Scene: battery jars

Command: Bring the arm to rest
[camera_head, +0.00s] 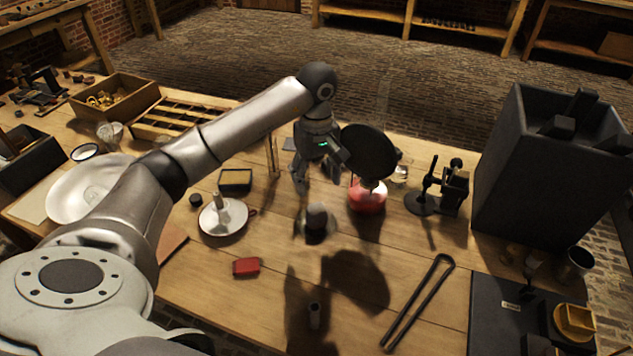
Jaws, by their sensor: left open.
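My left arm (190,155) reaches in from the left over the wooden table (200,285). My left gripper (318,178) points down above the middle of the table, with its fingers apart and nothing seen between them. A round black disc (368,152) shows just right of the gripper; I cannot tell whether they touch. A red glass vessel (367,198) stands below the disc. A small grey-topped object (317,219) stands on the table just in front of the gripper. My right gripper is not in view.
A white dish (223,217) and a red block (246,267) are at centre left. Black tongs (418,303) lie at front right. A tall dark box (545,165) and a black stand (440,190) are on the right. A sectioned wooden tray (180,118) is at back left.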

